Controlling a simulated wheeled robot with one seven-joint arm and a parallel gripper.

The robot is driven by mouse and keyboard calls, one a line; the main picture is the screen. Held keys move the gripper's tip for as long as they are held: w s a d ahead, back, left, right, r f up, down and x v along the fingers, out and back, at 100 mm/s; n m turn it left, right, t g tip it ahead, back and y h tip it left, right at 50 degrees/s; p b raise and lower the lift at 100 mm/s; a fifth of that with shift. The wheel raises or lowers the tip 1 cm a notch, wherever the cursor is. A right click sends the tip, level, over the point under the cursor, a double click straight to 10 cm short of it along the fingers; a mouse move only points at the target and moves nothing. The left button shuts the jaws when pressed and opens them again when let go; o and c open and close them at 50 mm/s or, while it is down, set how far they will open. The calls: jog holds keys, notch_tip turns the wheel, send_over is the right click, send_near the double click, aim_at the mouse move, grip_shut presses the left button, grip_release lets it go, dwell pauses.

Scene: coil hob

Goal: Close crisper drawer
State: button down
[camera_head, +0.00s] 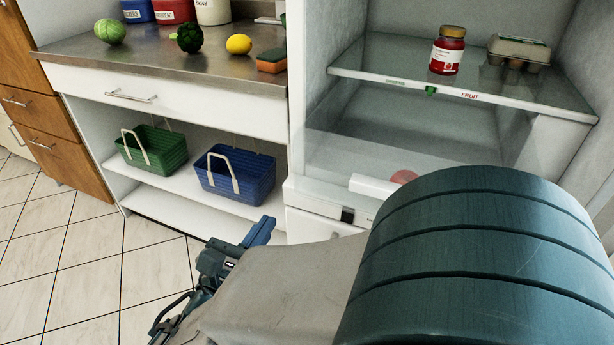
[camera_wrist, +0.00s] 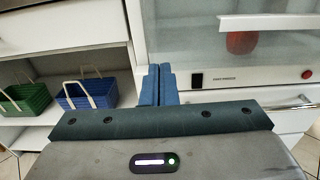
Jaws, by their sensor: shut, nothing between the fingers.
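The crisper drawer (camera_head: 340,150) is a clear bin under the fridge's glass shelf. Its front appears to stand out past the shelf edge, so it looks pulled open. Its white handle (camera_head: 372,186) is partly hidden by my arm; the handle also shows at the top right of the wrist view (camera_wrist: 262,22). A red round item (camera_head: 403,176) shows behind the handle, also in the wrist view (camera_wrist: 242,43). My gripper (camera_head: 262,230) is shut and empty, with blue fingertips together in the wrist view (camera_wrist: 158,84). It is lower and left of the handle, apart from it.
Left are a counter (camera_head: 150,55) with vegetables, a lemon and a sponge, and green (camera_head: 152,150) and blue (camera_head: 236,178) baskets below. The tiled floor at left is clear.

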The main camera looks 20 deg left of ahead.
aim_at(305, 172)
jog(key=w+b, duration=0.1)
jog(key=w, duration=0.3)
jog(key=w+b, duration=0.1)
jog(key=w, duration=0.3)
jog(key=w+d+b, duration=0.1)
jog(key=w, duration=0.3)
jog(key=shift+w, duration=0.3)
jog(key=shift+w+b, duration=0.3)
jog(key=shift+w, duration=0.15)
